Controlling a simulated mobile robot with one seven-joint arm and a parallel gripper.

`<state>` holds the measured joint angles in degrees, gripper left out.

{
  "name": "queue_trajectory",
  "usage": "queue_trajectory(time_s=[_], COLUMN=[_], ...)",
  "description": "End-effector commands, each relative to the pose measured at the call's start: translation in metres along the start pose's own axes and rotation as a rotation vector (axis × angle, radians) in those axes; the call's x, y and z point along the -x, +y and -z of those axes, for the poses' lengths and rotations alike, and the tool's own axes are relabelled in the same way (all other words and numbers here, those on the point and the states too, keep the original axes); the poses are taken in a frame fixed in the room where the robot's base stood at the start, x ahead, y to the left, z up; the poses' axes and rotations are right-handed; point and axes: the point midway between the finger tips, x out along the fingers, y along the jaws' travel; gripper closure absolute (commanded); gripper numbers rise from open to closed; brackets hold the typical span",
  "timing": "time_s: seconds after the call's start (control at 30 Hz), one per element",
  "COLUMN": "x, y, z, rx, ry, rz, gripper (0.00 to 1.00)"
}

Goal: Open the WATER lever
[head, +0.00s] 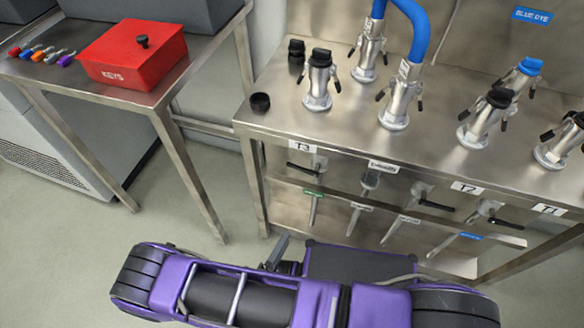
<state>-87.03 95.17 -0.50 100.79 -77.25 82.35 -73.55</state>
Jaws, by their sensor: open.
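Under the front edge of the steel bench (330,127) is a row of valves with black-handled levers. The lever at the left (300,168) sits below the T3 sign and has a green tag (314,193) near it.
A red KEYS box (133,54) and several coloured keys (38,54) are on the left table (95,86). Bench legs flank the lever row. The floor (190,200) between the tables is clear.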

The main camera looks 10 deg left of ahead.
Motion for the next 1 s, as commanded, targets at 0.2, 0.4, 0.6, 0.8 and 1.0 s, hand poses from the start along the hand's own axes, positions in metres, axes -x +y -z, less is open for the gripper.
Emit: queue_trajectory(time_s=[0.2,0.4,0.6,0.8,1.0], x=[0.0,0.003,0.032,0.081,0.129], y=[0.0,0.0,0.0,0.0,0.0], z=[0.0,0.0,-0.001,-0.001,-0.001], rx=[0.0,0.0,0.0,-0.002,-0.002], ry=[0.0,0.0,-0.002,-0.003,-0.003], rz=[0.001,0.0,-0.002,-0.002,-0.001], gripper=[0.47,0.47,0.47,0.47,0.47])
